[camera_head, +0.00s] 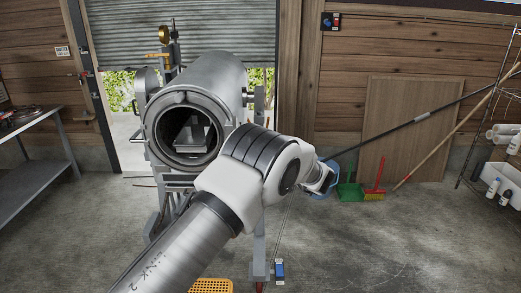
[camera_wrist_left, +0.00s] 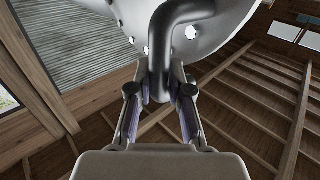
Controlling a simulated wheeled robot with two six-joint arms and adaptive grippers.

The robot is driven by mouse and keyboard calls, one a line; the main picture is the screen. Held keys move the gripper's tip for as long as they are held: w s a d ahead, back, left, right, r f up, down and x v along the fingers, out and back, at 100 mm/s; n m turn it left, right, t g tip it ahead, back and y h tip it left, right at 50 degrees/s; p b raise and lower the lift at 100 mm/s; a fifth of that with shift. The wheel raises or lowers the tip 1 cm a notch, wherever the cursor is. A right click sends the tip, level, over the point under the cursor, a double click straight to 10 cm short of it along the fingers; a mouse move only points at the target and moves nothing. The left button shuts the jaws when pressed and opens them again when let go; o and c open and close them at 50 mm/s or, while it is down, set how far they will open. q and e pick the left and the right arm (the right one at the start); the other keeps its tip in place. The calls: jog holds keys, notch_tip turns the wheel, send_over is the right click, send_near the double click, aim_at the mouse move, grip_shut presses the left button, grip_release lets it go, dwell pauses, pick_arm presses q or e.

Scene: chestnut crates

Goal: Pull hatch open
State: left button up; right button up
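A grey metal cylinder (camera_head: 215,80) lies on a stand in the head view. Its round front mouth is uncovered, with a metal tray-like piece (camera_head: 192,135) inside. Behind the handle is the pale rounded hatch (camera_wrist_left: 220,25) with several holes or bolts. The hatch cannot be made out in the head view. My right gripper is not in view.
A metal table (camera_head: 35,165) stands at the left. A wooden board (camera_head: 408,125) leans on the back wall near a green dustpan (camera_head: 349,193) and red broom (camera_head: 376,185). A yellow perforated crate (camera_head: 211,285) is at the bottom edge. The right foreground floor is clear.

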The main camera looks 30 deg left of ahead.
pick_arm(q)
jog(key=o, duration=0.4)
jog(key=shift+w+a+r, duration=0.1)
jog(key=shift+w+r, duration=0.05)
jog(key=shift+r, duration=0.25)
jog(key=shift+c, duration=0.2)
jog(key=shift+a+f, duration=0.1)
jog(key=shift+a, duration=0.15)
jog(key=shift+d, duration=0.15)
jog(key=v, duration=1.1)
jog(key=shift+d+f, duration=0.25)
jog(key=shift+d, duration=0.05)
jog(key=shift+s, duration=0.2)
